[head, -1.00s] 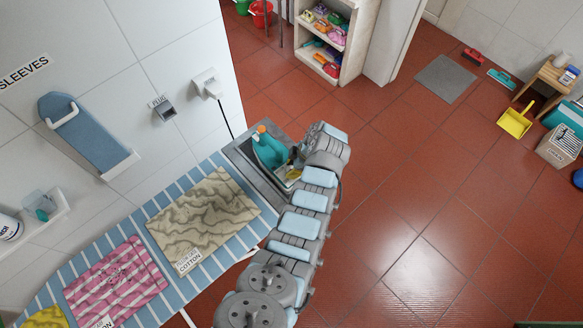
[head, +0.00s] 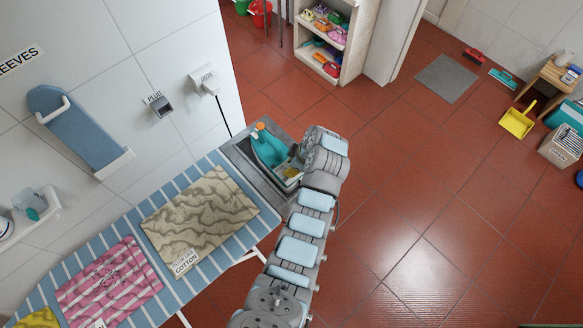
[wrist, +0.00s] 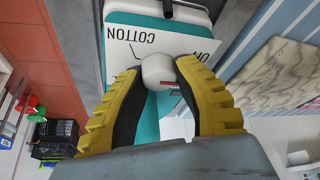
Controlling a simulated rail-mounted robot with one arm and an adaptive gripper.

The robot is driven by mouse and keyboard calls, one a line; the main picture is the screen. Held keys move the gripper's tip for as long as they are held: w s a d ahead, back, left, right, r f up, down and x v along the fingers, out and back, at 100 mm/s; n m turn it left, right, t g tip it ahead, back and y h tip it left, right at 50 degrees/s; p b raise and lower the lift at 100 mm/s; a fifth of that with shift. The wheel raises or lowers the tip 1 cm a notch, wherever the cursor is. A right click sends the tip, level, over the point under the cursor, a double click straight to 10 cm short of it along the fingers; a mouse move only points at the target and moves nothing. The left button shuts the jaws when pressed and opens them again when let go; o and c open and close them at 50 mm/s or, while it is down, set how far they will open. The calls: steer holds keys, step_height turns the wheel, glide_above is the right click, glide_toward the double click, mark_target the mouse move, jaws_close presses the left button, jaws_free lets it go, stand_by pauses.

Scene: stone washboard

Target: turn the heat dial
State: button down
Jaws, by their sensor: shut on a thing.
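The teal iron (head: 268,149) with an orange cap rests on the grey metal stand at the far end of the ironing board. In the wrist view the heat dial (wrist: 158,72) is a round white knob with a small red mark on its lower right side. Behind it is a white label plate (wrist: 125,42) with COTTON upside down; other lettering is partly covered. My gripper (wrist: 170,70) has its two yellow-and-black fingers closed on either side of the dial, touching it. In the head view my wrist covers most of the gripper and the dial is hidden.
The striped ironing board (head: 197,250) carries a beige cloth (head: 200,218) and a pink cloth (head: 108,283).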

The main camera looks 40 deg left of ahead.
steer(key=m+t+b, duration=0.1)
steer(key=m, duration=0.2)
steer(key=shift+s+f, duration=0.1)
steer(key=shift+f, duration=0.1)
steer(key=m+t, duration=0.2)
steer(key=m, duration=0.3)
steer(key=shift+r+m, duration=0.15)
steer(key=shift+m, duration=0.15)
steer(key=m+t, duration=0.1)
steer(key=m, duration=0.1)
steer(key=m+h, duration=0.1)
steer(key=m, duration=0.1)
steer(key=shift+m+t, duration=0.3)
steer(key=shift+t, duration=0.1)
steer(key=m+h, duration=0.1)
steer(key=m, duration=0.2)
steer(key=shift+a+m+t, duration=0.1)
steer(key=shift+m+t, duration=0.2)
steer(key=shift+t, duration=0.1)
steer(key=m+h+b, duration=0.1)
steer(key=m, duration=0.2)
steer(key=m+h+b, duration=0.1)
steer(key=m+b, duration=0.1)
steer(key=shift+f+m+t, duration=0.2)
steer(key=shift+m+t, duration=0.1)
steer(key=shift+m, duration=0.1)
steer(key=shift+r+m+h+b, duration=0.15)
steer(key=shift+m+h+b, duration=0.25)
steer(key=shift+m+b, duration=0.6)
